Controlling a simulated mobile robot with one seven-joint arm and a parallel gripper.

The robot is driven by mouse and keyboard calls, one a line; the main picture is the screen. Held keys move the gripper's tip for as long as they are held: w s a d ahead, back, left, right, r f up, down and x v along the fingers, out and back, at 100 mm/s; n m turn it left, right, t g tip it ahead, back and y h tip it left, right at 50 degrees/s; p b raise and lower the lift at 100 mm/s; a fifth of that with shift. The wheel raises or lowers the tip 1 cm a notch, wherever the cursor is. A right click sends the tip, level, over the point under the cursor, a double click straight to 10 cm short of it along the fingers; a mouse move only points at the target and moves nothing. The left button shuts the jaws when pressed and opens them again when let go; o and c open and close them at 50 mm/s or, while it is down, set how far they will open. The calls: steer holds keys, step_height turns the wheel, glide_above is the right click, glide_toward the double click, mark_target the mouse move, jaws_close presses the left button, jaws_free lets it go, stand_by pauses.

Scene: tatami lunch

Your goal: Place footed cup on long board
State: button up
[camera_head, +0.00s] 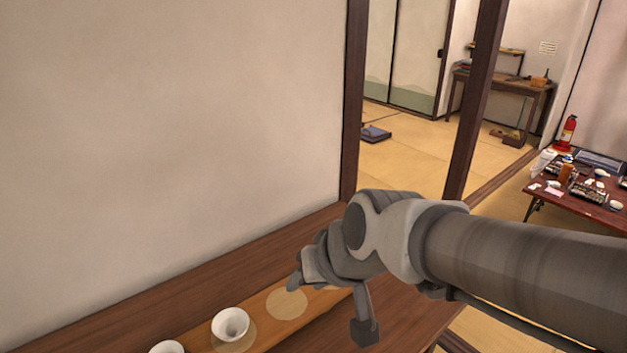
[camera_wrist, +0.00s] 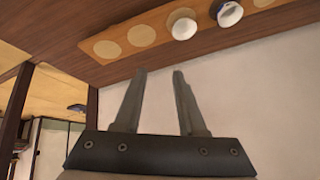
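The long board (camera_head: 261,308) is an orange-brown strip with pale round discs, lying on a dark wooden ledge; it also shows in the wrist view (camera_wrist: 161,22). A small white cup (camera_head: 230,323) stands on one of its discs and also shows in the wrist view (camera_wrist: 183,24). A second white cup (camera_head: 166,347) is cut off at the bottom edge, and the wrist view shows it with blue on it (camera_wrist: 228,13). I cannot tell which is the footed cup. My gripper (camera_head: 328,308) is open and empty above the board, right of both cups; its fingers (camera_wrist: 160,74) are apart.
A plain wall rises behind the ledge (camera_head: 120,317). Dark wooden posts (camera_head: 472,100) frame an opening to a tatami room. A low red-brown table (camera_head: 545,195) with dishes stands at the right.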

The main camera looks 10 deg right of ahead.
steer(key=s+d+r+m+h, duration=0.1)
steer(key=s+d+r+h, duration=0.2)
steer(key=s+d, duration=0.4)
steer(key=d, duration=0.2)
steer(key=shift+s+d, duration=0.35)
steer(key=shift+d, duration=0.05)
